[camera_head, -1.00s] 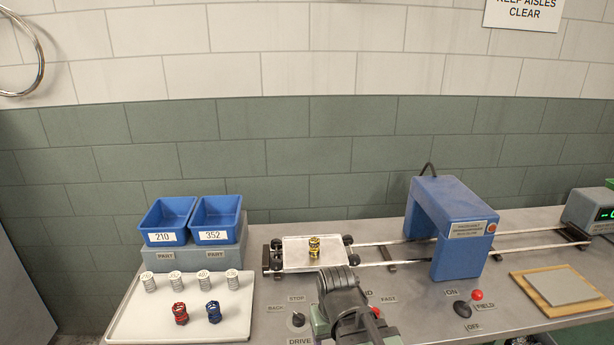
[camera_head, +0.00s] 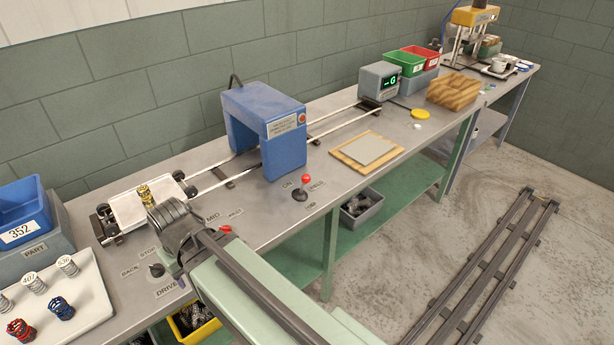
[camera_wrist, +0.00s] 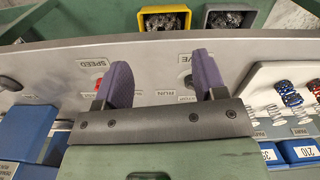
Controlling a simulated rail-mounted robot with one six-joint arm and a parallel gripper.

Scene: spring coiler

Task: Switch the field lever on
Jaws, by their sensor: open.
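The field lever (camera_head: 306,179) is a red ball on a short stalk over a black base, on the bench in front of the blue arch. A dark rounded piece at the wrist view's left edge may be the lever base; I cannot tell.
The blue arch (camera_head: 270,135) spans the rails behind the lever. A white tray carriage (camera_head: 125,211) carries a yellow-black spring. A drive knob (camera_head: 156,270) and a red speed knob (camera_head: 226,229) sit near my arm. A wooden board (camera_head: 345,158) lies right of the lever.

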